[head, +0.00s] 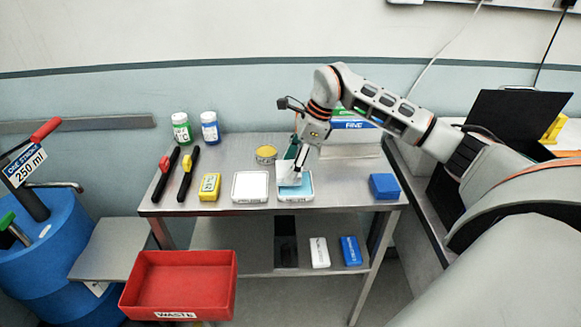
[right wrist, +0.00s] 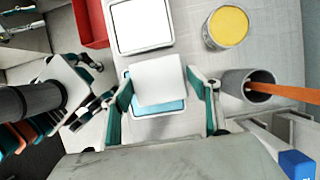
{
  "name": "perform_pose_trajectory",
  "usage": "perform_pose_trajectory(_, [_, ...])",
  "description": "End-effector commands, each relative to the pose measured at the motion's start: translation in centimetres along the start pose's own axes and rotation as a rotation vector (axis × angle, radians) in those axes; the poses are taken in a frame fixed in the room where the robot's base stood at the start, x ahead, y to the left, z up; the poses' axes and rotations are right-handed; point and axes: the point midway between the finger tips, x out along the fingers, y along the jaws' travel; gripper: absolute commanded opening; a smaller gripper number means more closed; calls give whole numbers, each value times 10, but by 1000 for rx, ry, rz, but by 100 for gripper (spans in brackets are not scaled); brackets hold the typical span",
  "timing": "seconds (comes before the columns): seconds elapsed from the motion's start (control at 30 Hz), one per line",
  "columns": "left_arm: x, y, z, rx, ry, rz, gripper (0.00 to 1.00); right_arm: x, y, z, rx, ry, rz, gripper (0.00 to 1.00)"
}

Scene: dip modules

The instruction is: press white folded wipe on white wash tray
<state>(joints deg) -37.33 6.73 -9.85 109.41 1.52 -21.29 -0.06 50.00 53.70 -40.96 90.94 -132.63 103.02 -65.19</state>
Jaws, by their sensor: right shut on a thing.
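My right gripper (head: 296,168) is shut on the white folded wipe (head: 287,174), which also shows between its two teal fingers in the right wrist view (right wrist: 158,80). The wipe is over the blue-topped tray (head: 296,192); in the right wrist view a blue strip of that tray (right wrist: 158,107) shows below the wipe. I cannot tell whether the wipe touches it. The white wash tray (head: 250,187) is just left of it in the head view, its white top bare, and at the top in the right wrist view (right wrist: 141,25). My left gripper does not show.
A yellow-topped round tin (head: 266,155) and a grey cup with an orange stick (right wrist: 247,86) are near the gripper. A yellow box (head: 209,187), two black-handled tools and a blue box (head: 384,186) are on the table (head: 342,185). A red waste bin (head: 180,283) stands in front.

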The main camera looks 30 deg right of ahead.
Motion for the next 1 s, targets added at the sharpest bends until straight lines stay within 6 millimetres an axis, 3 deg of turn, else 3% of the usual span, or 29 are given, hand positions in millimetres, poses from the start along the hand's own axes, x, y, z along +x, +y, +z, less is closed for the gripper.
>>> perform_pose_trajectory(0.7, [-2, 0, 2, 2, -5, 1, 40, -48, -1, 20, 0, -2, -3, 43])
perform_pose_trajectory(1.0, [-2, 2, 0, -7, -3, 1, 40, -51, 0, 21, 0, -2, -2, 43])
